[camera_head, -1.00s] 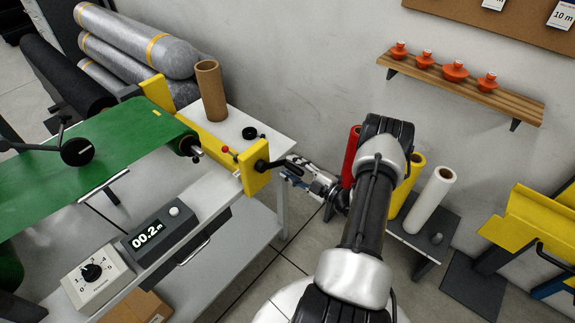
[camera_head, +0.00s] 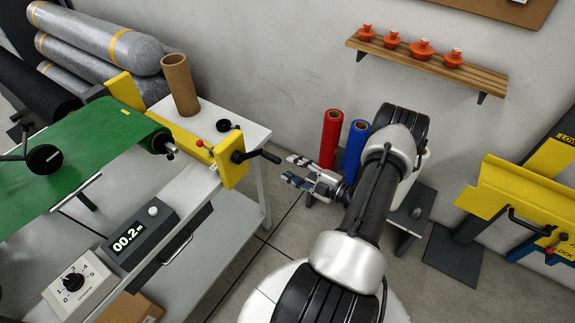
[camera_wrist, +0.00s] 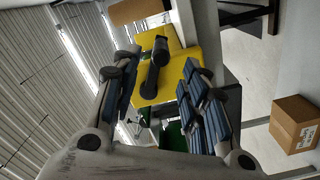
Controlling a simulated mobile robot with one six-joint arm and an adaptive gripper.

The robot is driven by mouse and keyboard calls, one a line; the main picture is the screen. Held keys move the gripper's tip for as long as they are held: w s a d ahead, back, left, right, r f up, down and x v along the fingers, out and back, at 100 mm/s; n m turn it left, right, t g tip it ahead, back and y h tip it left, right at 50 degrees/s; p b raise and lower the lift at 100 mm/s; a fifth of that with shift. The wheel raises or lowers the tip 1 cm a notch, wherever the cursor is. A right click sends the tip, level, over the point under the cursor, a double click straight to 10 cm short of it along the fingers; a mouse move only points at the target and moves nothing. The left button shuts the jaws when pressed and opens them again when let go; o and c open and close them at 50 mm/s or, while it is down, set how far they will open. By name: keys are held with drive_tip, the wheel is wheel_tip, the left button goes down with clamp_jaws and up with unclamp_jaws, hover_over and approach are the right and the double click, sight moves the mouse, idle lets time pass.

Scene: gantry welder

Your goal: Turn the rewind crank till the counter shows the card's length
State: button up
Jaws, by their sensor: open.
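The rewind crank (camera_head: 262,156) is a black arm and handle on the outer face of the yellow end stand (camera_head: 229,172), pointing right. The counter (camera_head: 128,241) is a dark box reading 00.2 m. My gripper (camera_head: 289,168) is open and empty, just right of the handle's end, with a small gap in the head view. In the wrist view the crank handle (camera_wrist: 154,65) appears between or just beyond the spread fingers (camera_wrist: 158,72); the depth is unclear. Only the bottom of the card board (camera_head: 525,8) shows, and no length card can be read now.
A green web (camera_head: 85,150) runs over the table, with a cardboard tube (camera_head: 180,85) behind the stand. Red (camera_head: 331,138) and blue (camera_head: 354,150) rolls stand behind my arm. A wall shelf (camera_head: 425,62) holds orange pots. A dial box (camera_head: 78,287) sits before the counter.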

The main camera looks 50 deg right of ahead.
sight(274, 159)
drive_tip(key=s+n+p, duration=0.6)
drive_tip(key=s+n, duration=0.3)
drive_tip(key=n, duration=0.7)
drive_tip(key=w, duration=0.5)
drive_tip(key=w+b, duration=0.1)
drive_tip(key=w, duration=1.1)
drive_tip(key=shift+w+a+b, duration=0.2)
drive_tip(key=shift+a+b, duration=0.05)
drive_tip(key=shift+b, duration=0.15)
clamp_jaws()
